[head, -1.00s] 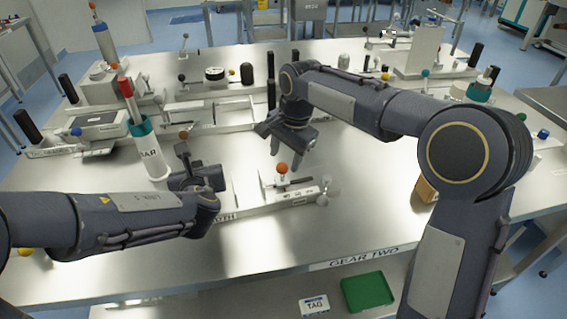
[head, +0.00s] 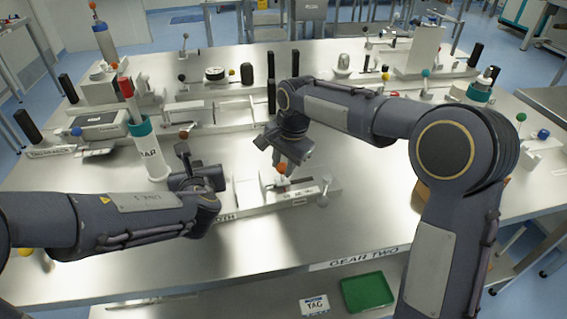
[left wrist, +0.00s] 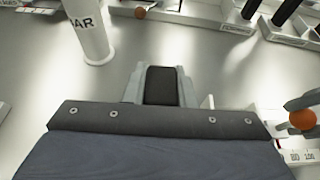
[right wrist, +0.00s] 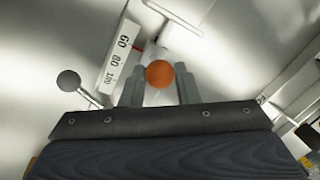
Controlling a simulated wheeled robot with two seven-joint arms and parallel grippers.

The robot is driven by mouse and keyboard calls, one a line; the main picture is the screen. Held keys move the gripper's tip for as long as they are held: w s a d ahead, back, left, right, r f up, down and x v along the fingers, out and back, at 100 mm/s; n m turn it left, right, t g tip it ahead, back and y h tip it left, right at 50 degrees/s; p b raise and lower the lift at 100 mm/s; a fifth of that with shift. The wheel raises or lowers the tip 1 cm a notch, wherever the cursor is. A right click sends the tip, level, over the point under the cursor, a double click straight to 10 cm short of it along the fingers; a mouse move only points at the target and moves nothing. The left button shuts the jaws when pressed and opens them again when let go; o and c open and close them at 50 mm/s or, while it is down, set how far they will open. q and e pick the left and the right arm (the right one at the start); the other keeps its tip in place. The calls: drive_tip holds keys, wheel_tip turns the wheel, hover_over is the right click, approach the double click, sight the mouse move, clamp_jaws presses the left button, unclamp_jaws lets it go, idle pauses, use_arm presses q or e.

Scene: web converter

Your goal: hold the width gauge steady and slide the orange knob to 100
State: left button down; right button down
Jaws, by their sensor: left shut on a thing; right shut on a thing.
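The width gauge (head: 310,189) is a pale block with a scale plate on the table in front of me. Its orange knob (head: 282,168) stands upright on it. My right gripper (head: 290,150) reaches down from above and is shut on the orange knob, which shows between its fingers in the right wrist view (right wrist: 159,74). The plate there reads 60, 80 and 100 (right wrist: 116,58), with a small red mark beside it. My left gripper (head: 197,180) is shut at the gauge's left end; its exact hold is hidden by the hand.
A grey ball-ended lever (right wrist: 68,81) sticks out of the gauge's front. A white cylinder with a teal rim (head: 150,150) stands just left of my left gripper. Rails with knobs lie behind. The table front is clear; a green tray (head: 367,291) sits below.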

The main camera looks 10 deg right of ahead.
use_arm(q)
drive_tip(key=shift+s+a+f, duration=0.15)
drive_tip(key=shift+a+f, duration=0.1)
drive_tip(key=shift+f, duration=0.4)
use_arm(e)
drive_tip(key=shift+w+d, duration=0.2)
drive_tip(key=shift+d, duration=3.2)
use_arm(q)
drive_tip(key=shift+d, duration=0.1)
use_arm(e)
drive_tip(key=c, duration=1.1)
unclamp_jaws()
drive_tip(key=shift+d, duration=0.1)
drive_tip(key=shift+a, duration=0.2)
drive_tip(key=shift+r, duration=0.4)
wheel_tip(320, 180, up, 11)
drive_tip(key=s+d, duration=0.1)
drive_tip(key=s, duration=0.1)
drive_tip(key=shift+d, duration=0.3)
use_arm(q)
drive_tip(key=shift+d+r, duration=0.1)
drive_tip(key=shift+r, duration=0.25)
